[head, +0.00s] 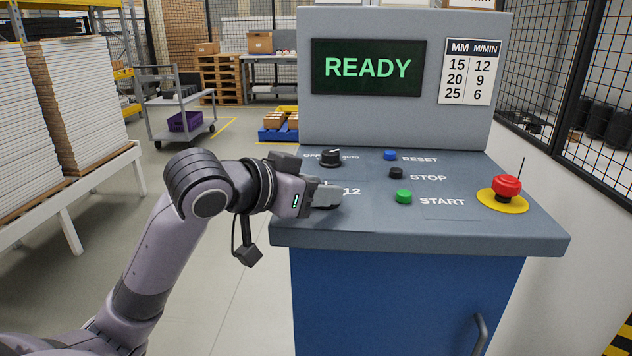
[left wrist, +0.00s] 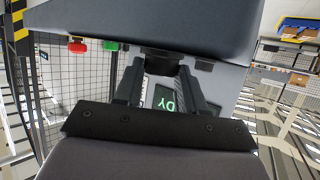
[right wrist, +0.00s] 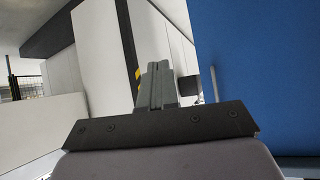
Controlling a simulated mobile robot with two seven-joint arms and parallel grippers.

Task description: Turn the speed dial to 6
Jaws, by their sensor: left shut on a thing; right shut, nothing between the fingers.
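My left gripper (head: 325,196) reaches over the front left of the sloped grey control panel (head: 372,232). In the left wrist view its two fingers (left wrist: 160,72) are closed on the sides of a dark knob, the speed dial (left wrist: 159,64). In the head view the gripper hides the dial and most of its scale; only the "12" mark (head: 352,191) shows, so the dial's pointer cannot be read. My right gripper (right wrist: 157,72) is shut and empty in the right wrist view, near the blue cabinet front (right wrist: 255,70); it is out of the head view.
An OFF/AUTO selector (head: 331,157) sits behind my left gripper. RESET (head: 390,155), STOP (head: 395,173) and START (head: 404,197) buttons lie to its right, then a red emergency button (head: 506,186). The screen (head: 368,68) reads READY. A chart (head: 470,72) pairs 25 with 6.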

